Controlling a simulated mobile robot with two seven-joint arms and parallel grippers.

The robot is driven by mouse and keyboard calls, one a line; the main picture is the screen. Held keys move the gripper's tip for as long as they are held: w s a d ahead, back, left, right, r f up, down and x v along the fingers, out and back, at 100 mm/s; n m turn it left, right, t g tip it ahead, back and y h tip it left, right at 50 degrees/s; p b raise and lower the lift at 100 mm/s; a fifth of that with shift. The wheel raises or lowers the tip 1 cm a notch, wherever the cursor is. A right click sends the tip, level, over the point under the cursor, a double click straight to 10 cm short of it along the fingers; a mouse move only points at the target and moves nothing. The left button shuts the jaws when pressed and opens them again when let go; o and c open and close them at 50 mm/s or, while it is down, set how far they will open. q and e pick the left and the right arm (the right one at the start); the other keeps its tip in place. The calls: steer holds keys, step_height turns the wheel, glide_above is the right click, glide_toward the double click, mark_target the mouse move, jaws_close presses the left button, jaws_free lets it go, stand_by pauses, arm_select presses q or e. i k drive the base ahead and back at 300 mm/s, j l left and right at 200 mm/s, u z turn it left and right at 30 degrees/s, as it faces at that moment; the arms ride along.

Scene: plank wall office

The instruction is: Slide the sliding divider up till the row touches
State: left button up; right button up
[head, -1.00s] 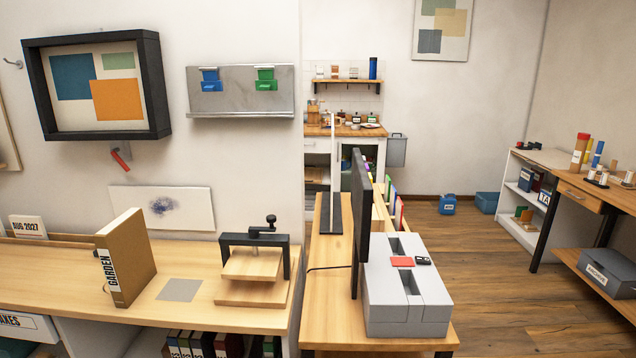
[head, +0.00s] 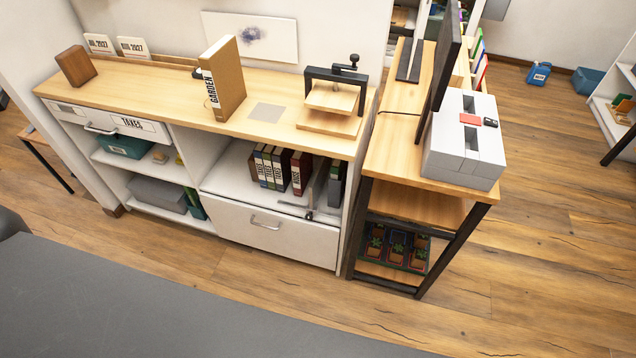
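A row of upright books or binders (head: 276,166), dark green, brown and dark red with white labels, stands in the open shelf of the white cabinet. Just right of the dark red one (head: 301,173) is an upright grey plate (head: 318,187), which looks like the sliding divider, with a metal part at its lower front. A narrow gap seems to show between the plate and the row. More dark upright items (head: 336,185) stand to the plate's right. Neither of my grippers is in view.
The cabinet's wooden top bears the GARDEN book (head: 226,78) and a small press (head: 333,100). A drawer front (head: 268,227) lies below the shelf. A black-legged table (head: 455,180) stands close on the right. Wooden floor (head: 300,290) in front is partly clear.

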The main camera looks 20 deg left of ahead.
mark_target(315, 188)
steer(key=i+j, duration=0.1)
steer(key=j, duration=0.9)
steer(key=j+z, duration=0.1)
steer(key=j, duration=0.85)
steer(key=i, duration=0.05)
